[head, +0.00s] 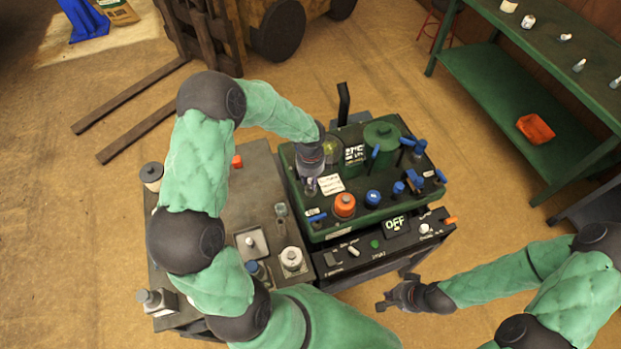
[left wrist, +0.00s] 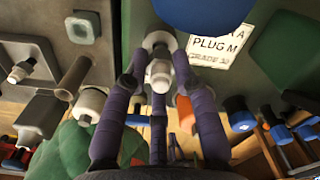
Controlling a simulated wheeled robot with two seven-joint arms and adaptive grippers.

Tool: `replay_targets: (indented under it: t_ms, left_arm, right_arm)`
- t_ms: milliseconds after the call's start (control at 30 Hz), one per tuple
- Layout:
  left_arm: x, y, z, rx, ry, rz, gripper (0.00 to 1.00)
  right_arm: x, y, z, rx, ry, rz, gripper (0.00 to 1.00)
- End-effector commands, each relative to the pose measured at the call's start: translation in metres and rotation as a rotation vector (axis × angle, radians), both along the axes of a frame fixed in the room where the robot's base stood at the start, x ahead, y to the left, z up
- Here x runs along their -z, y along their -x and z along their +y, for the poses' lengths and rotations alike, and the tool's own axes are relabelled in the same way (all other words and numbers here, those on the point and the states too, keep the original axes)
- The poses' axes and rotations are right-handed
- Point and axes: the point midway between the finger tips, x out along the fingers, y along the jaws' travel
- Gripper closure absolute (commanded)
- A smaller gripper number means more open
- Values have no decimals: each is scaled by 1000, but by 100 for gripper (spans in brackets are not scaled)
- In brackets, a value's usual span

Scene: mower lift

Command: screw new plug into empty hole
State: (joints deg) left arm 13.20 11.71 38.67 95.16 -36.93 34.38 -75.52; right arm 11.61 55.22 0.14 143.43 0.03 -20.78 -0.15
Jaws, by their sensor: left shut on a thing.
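My left gripper (head: 311,188) is over the left part of the green machine deck (head: 330,230), beside a white label. In the left wrist view its fingers (left wrist: 158,80) are shut on a small pale plug (left wrist: 159,72). A pale round fitting shows just beyond the plug; I cannot tell whether they touch. The empty hole cannot be made out, as the gripper covers that area.
An orange cap (head: 344,205) and blue caps (head: 373,197) stand along the deck's front. A grey bench (head: 215,215) with several fittings is at left. An "OFF" panel (head: 396,223) fronts the machine. A green shelf (head: 540,110) stands at right, with open floor between.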

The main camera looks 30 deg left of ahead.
Motion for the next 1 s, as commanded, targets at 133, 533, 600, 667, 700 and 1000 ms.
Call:
replay_targets:
  t_ms: [133,533,600,667,700,1000]
  left_arm:
    - [0,0,0,0,0,0,100]
    - [5,0,0,0,0,0,100]
    - [8,0,0,0,0,0,100]
    - [11,0,0,0,0,1,100]
    - [12,0,0,0,0,1,100]
    - [24,0,0,0,0,1,100]
  right_arm:
    - [-1,0,0,0,0,0,100]
    - [4,0,0,0,0,0,100]
    - [6,0,0,0,0,0,100]
    - [7,0,0,0,0,0,100]
    - [8,0,0,0,0,0,100]
    - [17,0,0,0,0,0,100]
